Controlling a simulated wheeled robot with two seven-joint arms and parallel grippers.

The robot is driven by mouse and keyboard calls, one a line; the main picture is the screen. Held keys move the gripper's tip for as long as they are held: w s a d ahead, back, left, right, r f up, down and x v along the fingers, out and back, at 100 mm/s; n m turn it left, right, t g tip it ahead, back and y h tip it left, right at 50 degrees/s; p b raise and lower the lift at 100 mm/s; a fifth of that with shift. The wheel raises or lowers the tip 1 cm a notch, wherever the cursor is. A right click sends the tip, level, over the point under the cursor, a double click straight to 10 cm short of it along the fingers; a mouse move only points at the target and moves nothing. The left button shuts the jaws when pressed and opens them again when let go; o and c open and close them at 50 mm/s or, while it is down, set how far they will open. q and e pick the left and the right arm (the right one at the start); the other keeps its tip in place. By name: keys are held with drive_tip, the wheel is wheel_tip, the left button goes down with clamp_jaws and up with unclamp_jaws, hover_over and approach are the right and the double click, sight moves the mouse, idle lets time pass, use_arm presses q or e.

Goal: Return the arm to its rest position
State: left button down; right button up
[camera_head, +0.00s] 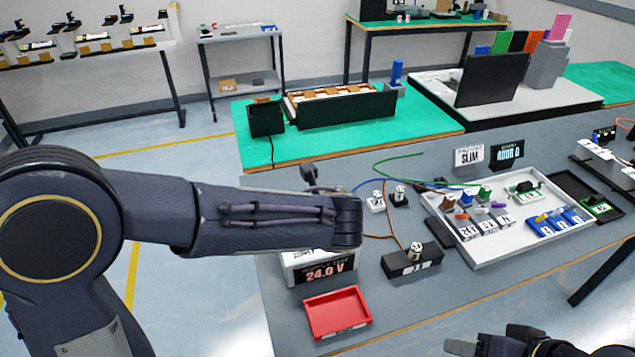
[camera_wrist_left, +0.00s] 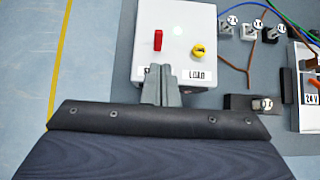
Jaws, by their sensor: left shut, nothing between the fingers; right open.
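My left arm (camera_head: 260,215) reaches in from the left in the head view, over a white power box (camera_head: 293,272) with a "24.0 V" display. In the left wrist view my left gripper (camera_wrist_left: 161,72) is shut and empty. It is in front of the top of the white box (camera_wrist_left: 178,30), near a red switch (camera_wrist_left: 158,40) and a yellow knob (camera_wrist_left: 198,51). Whether it touches the box I cannot tell. My right gripper (camera_head: 472,346) is open at the bottom edge of the head view, partly cut off.
A red tray (camera_head: 337,313) lies in front of the power box. To the right are a black block (camera_head: 411,262), loose wires and a white tray (camera_head: 487,262) of parts. A green-topped surface (camera_head: 420,127) with a black bin (camera_head: 347,108) lies behind. Floor shows at left.

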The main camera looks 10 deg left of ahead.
use_arm(q)
drive_tip(key=s+a+n+g+h, duration=0.2)
drive_tip(key=s+a+n+g, duration=0.2)
drive_tip(key=s+a+n, duration=0.9)
drive_tip(key=s+n+h, duration=0.2)
drive_tip(key=s+n, duration=0.3)
drive_tip(key=n, duration=0.5)
drive_tip(key=s+a+n+t+h, duration=0.1)
drive_tip(key=s+n+h, duration=0.2)
drive_tip(key=s+n, duration=0.3)
drive_tip(key=shift+r+n, duration=0.25)
drive_tip(key=shift+n, duration=1.85)
drive_tip(key=shift+a, duration=0.1)
